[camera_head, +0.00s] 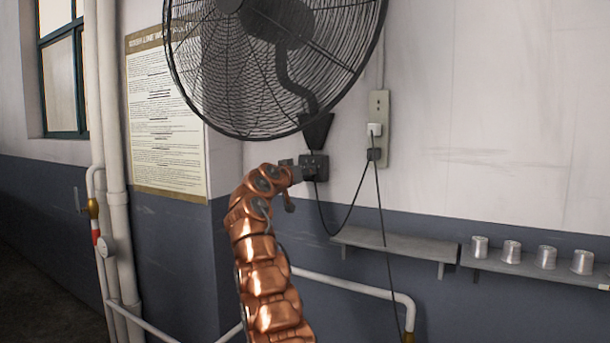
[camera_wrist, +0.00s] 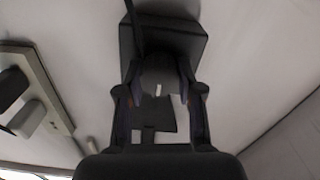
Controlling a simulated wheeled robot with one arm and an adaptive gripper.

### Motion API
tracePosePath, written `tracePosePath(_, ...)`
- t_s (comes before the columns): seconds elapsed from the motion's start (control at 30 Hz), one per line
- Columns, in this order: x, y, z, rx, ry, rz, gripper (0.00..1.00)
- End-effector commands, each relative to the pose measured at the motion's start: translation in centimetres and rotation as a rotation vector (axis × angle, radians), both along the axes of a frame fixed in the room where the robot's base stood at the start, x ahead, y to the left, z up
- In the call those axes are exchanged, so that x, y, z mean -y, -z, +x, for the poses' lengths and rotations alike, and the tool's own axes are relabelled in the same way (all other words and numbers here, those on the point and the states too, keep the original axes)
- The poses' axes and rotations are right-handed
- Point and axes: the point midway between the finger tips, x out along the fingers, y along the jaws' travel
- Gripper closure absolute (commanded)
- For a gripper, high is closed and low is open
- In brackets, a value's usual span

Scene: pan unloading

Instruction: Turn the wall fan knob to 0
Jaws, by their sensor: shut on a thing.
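The wall fan (camera_head: 262,75) is a large black caged fan at the top of the head view. Its dark control box (camera_head: 316,163) is on the wall below it, and also shows in the wrist view (camera_wrist: 188,45). My gripper (camera_head: 298,172) is at the front of this box. In the wrist view, the fingers of my gripper (camera_wrist: 160,92) are on both sides of the round dark knob (camera_wrist: 160,70) and shut on it. A small white mark shows on the knob, pointing along the picture's vertical. The scale numbers cannot be read.
A socket panel (camera_head: 380,105) with a plug and hanging black cable (camera_head: 382,220) is just right of the box. A shelf (camera_head: 395,245) and several metal cups (camera_head: 511,251) are lower right. White pipes (camera_head: 110,150) and a notice board (camera_head: 165,120) are left.

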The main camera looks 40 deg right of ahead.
Motion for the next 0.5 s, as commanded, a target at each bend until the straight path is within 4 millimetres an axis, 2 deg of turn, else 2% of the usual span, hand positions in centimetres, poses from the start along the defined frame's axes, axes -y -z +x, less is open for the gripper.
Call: tracePosePath(0.5,-0.05,-0.03,0.01,-0.153,0.0,-0.044,0.98)
